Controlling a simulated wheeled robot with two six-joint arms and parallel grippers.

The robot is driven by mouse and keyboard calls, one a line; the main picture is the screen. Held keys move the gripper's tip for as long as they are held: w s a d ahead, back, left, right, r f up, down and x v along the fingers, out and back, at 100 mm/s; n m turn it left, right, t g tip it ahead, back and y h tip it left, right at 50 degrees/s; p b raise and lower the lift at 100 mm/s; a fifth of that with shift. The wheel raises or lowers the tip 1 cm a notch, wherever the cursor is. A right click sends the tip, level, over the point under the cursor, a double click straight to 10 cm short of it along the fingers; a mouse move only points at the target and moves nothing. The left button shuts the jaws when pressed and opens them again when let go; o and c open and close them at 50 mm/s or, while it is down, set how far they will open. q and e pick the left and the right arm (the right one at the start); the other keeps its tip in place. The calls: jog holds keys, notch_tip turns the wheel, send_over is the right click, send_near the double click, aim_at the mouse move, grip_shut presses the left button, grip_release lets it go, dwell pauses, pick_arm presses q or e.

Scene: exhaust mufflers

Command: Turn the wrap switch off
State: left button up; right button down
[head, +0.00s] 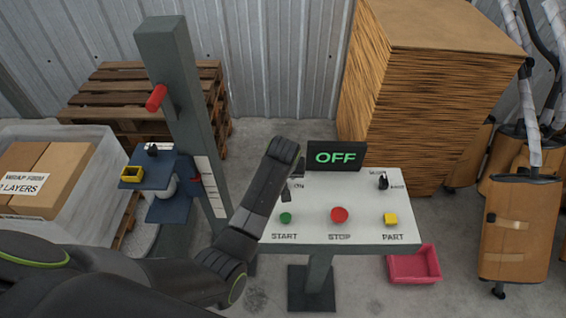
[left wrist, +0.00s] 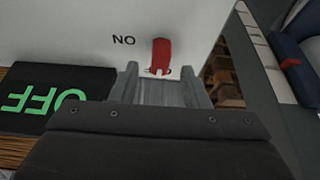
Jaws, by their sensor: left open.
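The white control panel (head: 315,215) stands in the middle of the head view, with a black display (head: 336,157) at its back edge reading OFF in green. The wrap switch has a red lever (left wrist: 161,55) in the left wrist view, beside an ON label (left wrist: 124,41); a second label is partly hidden. My left gripper (head: 292,190) is over the panel's back left corner and hides the switch in the head view. In the wrist view its open fingers (left wrist: 160,82) are either side of the lever's lower end; contact cannot be told. My right gripper is not in view.
The panel carries a green START button (head: 286,218), a red STOP button (head: 339,215), a yellow PART button (head: 390,219) and a black mode switch (head: 383,182). A grey post (head: 180,110) with a red handle stands left. Stacked cardboard (head: 400,100) is behind; a pink bin (head: 414,265) is below right.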

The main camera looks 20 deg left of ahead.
pick_arm(q)
jog(key=b+v, duration=0.2)
jog(key=v, duration=1.3)
jog(key=shift+d, duration=0.1)
